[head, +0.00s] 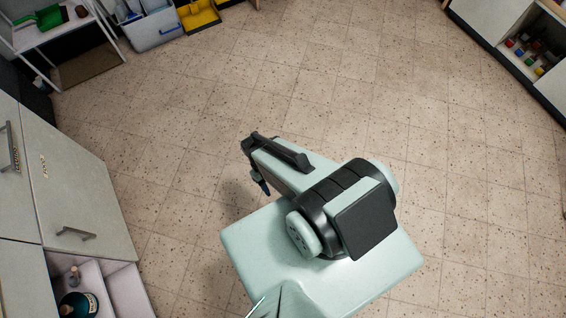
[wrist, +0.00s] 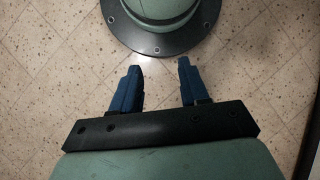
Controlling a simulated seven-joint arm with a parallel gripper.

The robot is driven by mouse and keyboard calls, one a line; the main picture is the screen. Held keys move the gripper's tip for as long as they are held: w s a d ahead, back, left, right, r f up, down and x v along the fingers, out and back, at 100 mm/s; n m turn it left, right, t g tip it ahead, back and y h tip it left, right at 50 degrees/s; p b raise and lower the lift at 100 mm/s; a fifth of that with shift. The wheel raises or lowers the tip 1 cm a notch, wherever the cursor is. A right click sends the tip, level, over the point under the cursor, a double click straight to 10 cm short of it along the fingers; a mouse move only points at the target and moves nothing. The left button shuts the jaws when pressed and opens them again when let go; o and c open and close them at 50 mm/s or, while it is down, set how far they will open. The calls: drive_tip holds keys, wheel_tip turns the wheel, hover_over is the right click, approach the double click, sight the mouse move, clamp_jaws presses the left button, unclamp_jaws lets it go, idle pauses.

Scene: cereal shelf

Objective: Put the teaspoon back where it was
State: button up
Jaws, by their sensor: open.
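No teaspoon can be made out in either view. My gripper (wrist: 158,68) shows in the wrist view with its two blue fingers apart and nothing between them. Bare tiled floor and my own round base show beyond the fingertips. In the head view my gripper (head: 262,187) is folded in close to my body, pointing down over the floor, and is partly hidden by my arm. It touches nothing that I can see.
A white table (head: 50,32) with a green object and a yellow bin (head: 198,15) are at the upper left. A shelf (head: 530,50) with jars is at the upper right. The middle floor is clear.

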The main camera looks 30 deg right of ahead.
drive_tip(key=s+d+m, duration=0.2)
drive_tip(key=s, duration=0.3)
drive_tip(key=shift+s+f+m+g, duration=0.25)
drive_tip(key=shift+s+m+g, duration=0.05)
drive_tip(key=shift+s+m, duration=0.1)
idle(0.8)
